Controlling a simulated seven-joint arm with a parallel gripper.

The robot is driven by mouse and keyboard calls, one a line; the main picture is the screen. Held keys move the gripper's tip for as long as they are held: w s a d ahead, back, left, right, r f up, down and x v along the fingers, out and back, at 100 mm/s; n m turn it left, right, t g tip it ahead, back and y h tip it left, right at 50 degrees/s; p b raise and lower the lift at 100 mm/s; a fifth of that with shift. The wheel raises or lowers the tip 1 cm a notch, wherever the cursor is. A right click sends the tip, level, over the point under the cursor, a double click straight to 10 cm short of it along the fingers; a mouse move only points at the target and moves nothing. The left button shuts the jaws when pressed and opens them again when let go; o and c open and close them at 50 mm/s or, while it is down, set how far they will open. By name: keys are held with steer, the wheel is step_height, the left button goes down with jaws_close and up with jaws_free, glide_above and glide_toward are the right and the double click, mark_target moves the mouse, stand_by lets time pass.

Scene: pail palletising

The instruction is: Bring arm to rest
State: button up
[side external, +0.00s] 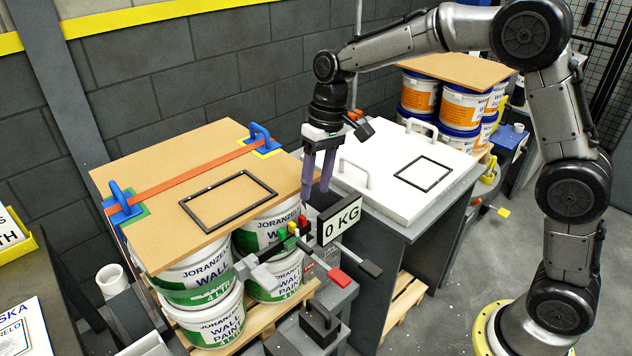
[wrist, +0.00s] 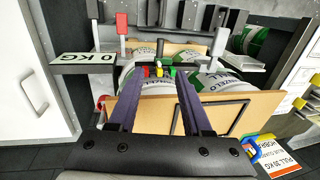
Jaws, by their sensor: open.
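My gripper (side external: 318,185) hangs with its purple fingers pointing down, in the gap between the pail stack and the white-topped cabinet. The fingers are apart with nothing between them; they also show in the wrist view (wrist: 162,108). White paint pails (side external: 213,318) with green bands stand stacked on a pallet left of the gripper. A brown board (side external: 165,165) lies on the stack, with an orange strap (side external: 190,175), two blue handles and a black square frame (side external: 228,200) on it.
A scale display (side external: 342,221) reading 0 KG and a cluster of levers (side external: 290,235) stand close below the fingers. The white lid (side external: 375,180) with handles lies on the cabinet at right. Orange-labelled pails (side external: 460,105) under a board stand behind. Grey floor shows at right.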

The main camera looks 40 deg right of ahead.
steer(key=s+d+r+t, duration=0.4)
steer(key=s+r, duration=0.7)
steer(key=r, duration=0.2)
steer(key=s+d+f+h, duration=0.1)
steer(key=s+d+f, duration=0.1)
steer(key=s, duration=0.6)
steer(key=s+d+f+t+h, duration=0.1)
steer(key=s+f, duration=0.3)
steer(key=s, duration=0.4)
steer(key=shift+d+f+t, duration=0.3)
steer(key=shift+d, duration=0.35)
steer(key=shift+s, duration=0.1)
